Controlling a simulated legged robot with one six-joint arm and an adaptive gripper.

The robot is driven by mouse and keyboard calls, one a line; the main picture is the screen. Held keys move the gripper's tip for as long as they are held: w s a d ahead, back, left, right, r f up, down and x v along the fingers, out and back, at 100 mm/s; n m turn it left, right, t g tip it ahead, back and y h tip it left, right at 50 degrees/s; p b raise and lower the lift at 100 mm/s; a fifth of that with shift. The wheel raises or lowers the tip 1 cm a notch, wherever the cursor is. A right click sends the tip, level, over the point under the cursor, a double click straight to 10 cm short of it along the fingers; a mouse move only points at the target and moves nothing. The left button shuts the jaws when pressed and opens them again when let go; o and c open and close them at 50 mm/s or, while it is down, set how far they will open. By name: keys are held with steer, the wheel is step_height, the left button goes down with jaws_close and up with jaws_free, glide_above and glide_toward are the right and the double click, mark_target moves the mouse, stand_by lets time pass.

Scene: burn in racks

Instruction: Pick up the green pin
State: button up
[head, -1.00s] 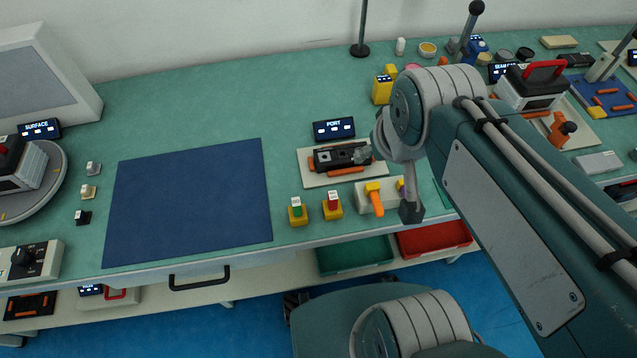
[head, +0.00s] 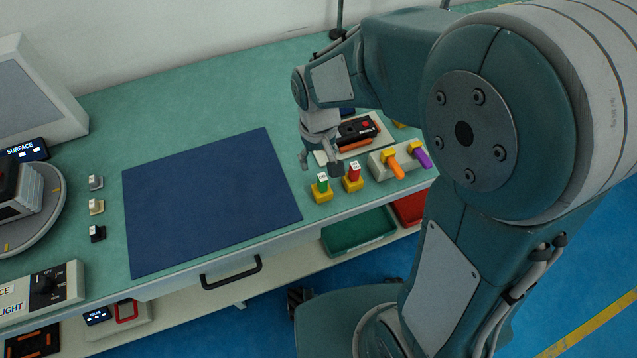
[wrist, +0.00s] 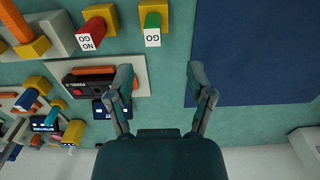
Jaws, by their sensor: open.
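The green pin (head: 323,183) stands upright in a yellow block (head: 321,195) near the front edge of the bench, just right of the blue mat. In the wrist view the green pin (wrist: 152,22) shows its white end marked GO, at the top centre. My gripper (head: 320,165) hangs above the bench behind the pin, open and empty. In the wrist view its two fingers (wrist: 160,78) are spread wide, and the pin lies beyond the tips, apart from them.
A red pin (head: 354,172) marked NO GO stands close beside the green one, on the right. The blue mat (head: 205,205) is bare.

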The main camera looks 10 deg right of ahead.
mark_target(322, 177)
steer(key=f, duration=0.2)
steer(key=d+f, duration=0.1)
steer(key=f, duration=0.1)
steer(key=shift+d+f, duration=0.1)
steer(key=shift+f, duration=0.1)
steer(key=f, duration=0.4)
steer(key=shift+s+a+f, duration=0.1)
steer(key=shift+a+f, duration=0.15)
steer(key=shift+a, duration=0.05)
steer(key=shift+d+f, duration=0.1)
steer(key=shift+f, duration=0.2)
steer(key=shift+d, duration=0.15)
steer(key=shift+c, duration=1)
jaws_close()
